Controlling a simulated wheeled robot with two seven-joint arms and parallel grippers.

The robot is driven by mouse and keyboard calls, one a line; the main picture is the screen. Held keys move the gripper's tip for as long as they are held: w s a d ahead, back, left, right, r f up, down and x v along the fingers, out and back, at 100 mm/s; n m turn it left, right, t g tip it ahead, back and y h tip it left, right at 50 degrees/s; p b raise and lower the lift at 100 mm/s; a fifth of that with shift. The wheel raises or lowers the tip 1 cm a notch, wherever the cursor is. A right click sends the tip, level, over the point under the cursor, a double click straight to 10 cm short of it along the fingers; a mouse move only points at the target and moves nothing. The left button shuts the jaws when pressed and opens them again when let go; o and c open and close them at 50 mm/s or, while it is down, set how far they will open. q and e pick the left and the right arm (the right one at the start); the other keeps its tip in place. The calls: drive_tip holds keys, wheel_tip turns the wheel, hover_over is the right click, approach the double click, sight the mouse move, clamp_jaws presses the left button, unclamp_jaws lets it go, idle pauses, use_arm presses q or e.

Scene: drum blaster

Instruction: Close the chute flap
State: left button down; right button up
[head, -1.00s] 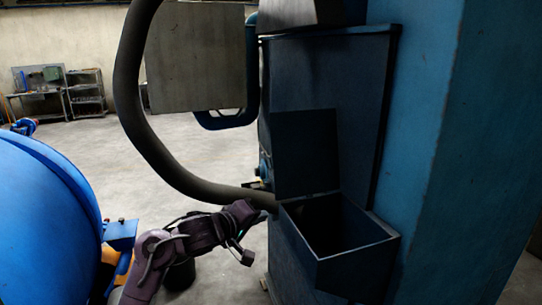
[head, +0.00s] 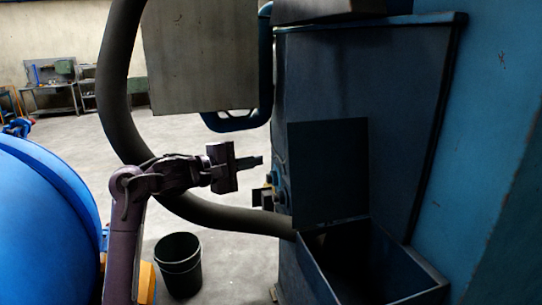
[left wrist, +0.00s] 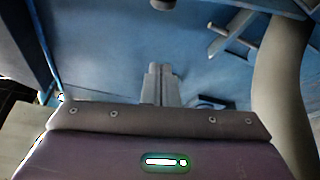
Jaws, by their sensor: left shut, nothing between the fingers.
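The chute flap (head: 328,172) is a dark blue flat panel standing upright, hinged at the back edge of the open chute box (head: 420,292). The box's dark inside shows from above. My left gripper (head: 258,161) is shut and empty, raised to the left of the flap and pointing right towards the machine's side. It looks apart from the flap. In the left wrist view the shut fingers (left wrist: 160,84) point at a blue machine surface. My right gripper is not in view.
A thick dark hose (head: 120,95) curves down behind my left arm to the machine (head: 400,120). A blue drum (head: 40,220) stands at the left. A dark bucket (head: 179,266) stands on the floor below my arm. A grey cabinet (head: 200,55) is behind.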

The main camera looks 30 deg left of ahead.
sight(289, 158)
use_arm(q)
drive_tip(key=w+d+p, duration=0.5)
drive_tip(key=w+d, duration=0.1)
drive_tip(key=shift+d, duration=0.25)
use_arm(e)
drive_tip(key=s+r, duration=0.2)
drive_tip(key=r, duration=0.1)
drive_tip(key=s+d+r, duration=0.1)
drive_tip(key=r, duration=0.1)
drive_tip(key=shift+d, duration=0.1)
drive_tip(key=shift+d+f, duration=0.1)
